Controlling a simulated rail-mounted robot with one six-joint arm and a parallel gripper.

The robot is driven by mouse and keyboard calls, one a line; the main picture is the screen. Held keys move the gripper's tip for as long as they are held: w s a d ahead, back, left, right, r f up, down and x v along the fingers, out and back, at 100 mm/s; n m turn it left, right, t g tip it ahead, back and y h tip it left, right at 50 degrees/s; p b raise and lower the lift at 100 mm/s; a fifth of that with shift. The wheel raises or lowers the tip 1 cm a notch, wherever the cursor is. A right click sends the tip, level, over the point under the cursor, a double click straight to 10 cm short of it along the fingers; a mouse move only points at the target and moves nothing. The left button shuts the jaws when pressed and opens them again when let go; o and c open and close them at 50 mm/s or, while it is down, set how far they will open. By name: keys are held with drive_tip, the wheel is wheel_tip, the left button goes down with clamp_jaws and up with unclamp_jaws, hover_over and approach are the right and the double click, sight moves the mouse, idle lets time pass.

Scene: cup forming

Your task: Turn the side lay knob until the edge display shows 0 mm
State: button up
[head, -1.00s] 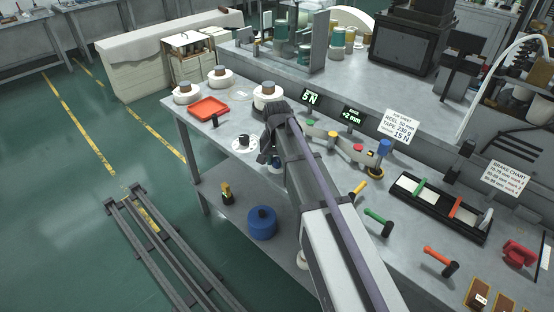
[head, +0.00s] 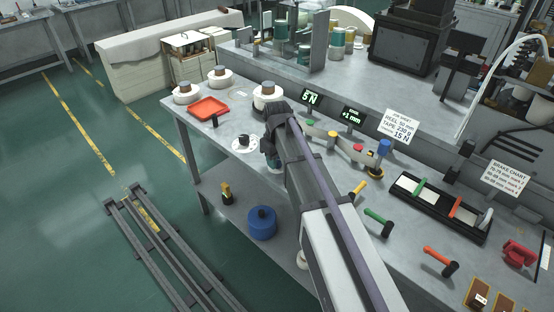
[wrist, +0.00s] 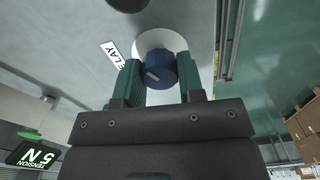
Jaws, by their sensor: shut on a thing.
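The side lay knob (wrist: 161,71) is blue with a pale mark on its face, and it sits on a white round plate in the wrist view. My gripper (wrist: 160,75) is shut on the knob, with a green finger on each side of it. A label beside the knob ends in "LAY" (wrist: 113,53). In the head view, my arm hides the knob. The edge display (head: 351,116) shows "+1 mm" in green on the upright panel. The tension display (head: 311,97) next to it reads 5 N, and it also shows in the wrist view (wrist: 36,154).
The job sheet (head: 397,126) and the brake chart (head: 506,177) stand along the back of the bench. A red tray (head: 208,108) and white reels lie at the left end. Yellow, green and orange-handled tools (head: 378,222) lie right of my arm.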

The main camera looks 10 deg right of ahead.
drive_tip(key=n, duration=0.6)
idle(0.5)
drive_tip(key=o, duration=0.9)
wheel_tip(320, 180, up, 11)
drive_tip(key=p, duration=1.1)
drive_tip(key=shift+f, duration=0.1)
